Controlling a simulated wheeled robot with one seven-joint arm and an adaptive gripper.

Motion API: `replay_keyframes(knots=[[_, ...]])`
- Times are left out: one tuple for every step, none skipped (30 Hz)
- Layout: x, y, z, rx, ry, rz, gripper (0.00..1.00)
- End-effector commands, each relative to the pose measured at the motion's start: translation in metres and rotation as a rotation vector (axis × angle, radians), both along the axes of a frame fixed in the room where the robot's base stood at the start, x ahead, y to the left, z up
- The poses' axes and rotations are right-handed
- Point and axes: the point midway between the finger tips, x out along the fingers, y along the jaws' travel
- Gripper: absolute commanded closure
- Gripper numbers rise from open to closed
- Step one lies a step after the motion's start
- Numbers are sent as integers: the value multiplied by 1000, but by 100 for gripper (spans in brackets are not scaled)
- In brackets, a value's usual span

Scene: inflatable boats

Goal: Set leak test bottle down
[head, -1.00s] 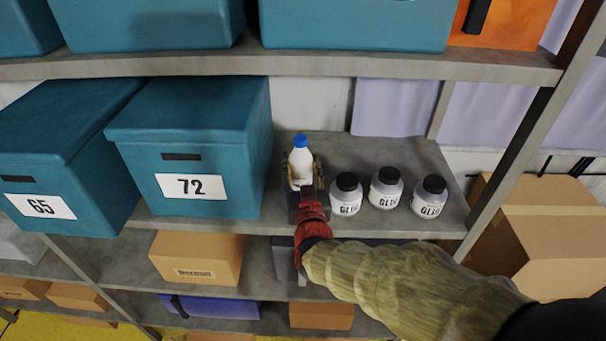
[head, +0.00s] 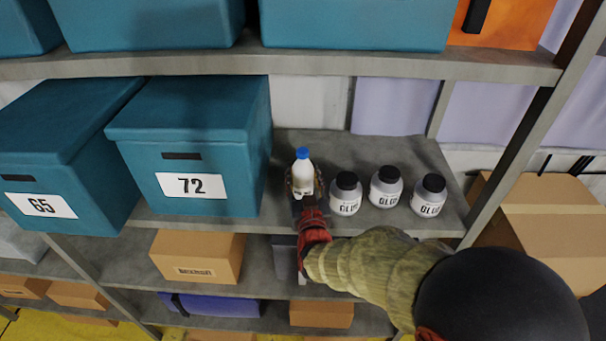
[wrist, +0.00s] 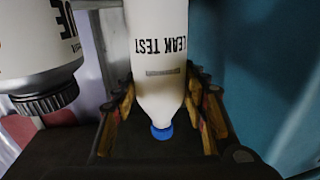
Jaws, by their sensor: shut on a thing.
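The leak test bottle (head: 302,176) is white with a blue cap and stands roughly upright at the middle shelf, between the teal box marked 72 and the glue jars. In the wrist view the bottle (wrist: 158,70) appears upside down, its "LEAK TEST" label readable, with the jaws on both sides of it. My gripper (head: 303,187) is shut on the bottle; it also shows in the wrist view (wrist: 160,112). Whether the bottle's base touches the shelf is hidden by my gripper.
Several white glue jars (head: 345,194) with black lids stand close on the right. The teal box 72 (head: 195,150) is close on the left. The middle shelf (head: 385,150) is bare behind the jars. The upper shelf (head: 330,66) runs overhead.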

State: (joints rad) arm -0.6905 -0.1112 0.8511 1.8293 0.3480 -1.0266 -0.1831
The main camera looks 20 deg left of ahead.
Motion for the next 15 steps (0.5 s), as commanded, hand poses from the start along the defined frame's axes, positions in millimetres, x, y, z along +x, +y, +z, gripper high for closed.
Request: replay_keyframes(knots=[[0, 0, -1, 2, -2, 0, 98], [0, 0, -3, 0, 1, 0, 56], [0, 0, -2, 0, 1, 0, 54], [0, 0, -2, 0, 1, 0, 52], [0, 0, -2, 0, 1, 0, 51], [0, 0, -2, 0, 1, 0, 48], [0, 0, -1, 0, 1, 0, 47], [0, 0, -1, 0, 1, 0, 45], [0, 0, -1, 0, 1, 0, 43], [0, 0, -1, 0, 1, 0, 41], [0, 0, -1, 0, 1, 0, 39], [0, 0, -1, 0, 1, 0, 39], [0, 0, -1, 0, 1, 0, 39], [0, 0, -1, 0, 1, 0, 39], [0, 0, -1, 0, 1, 0, 39]])
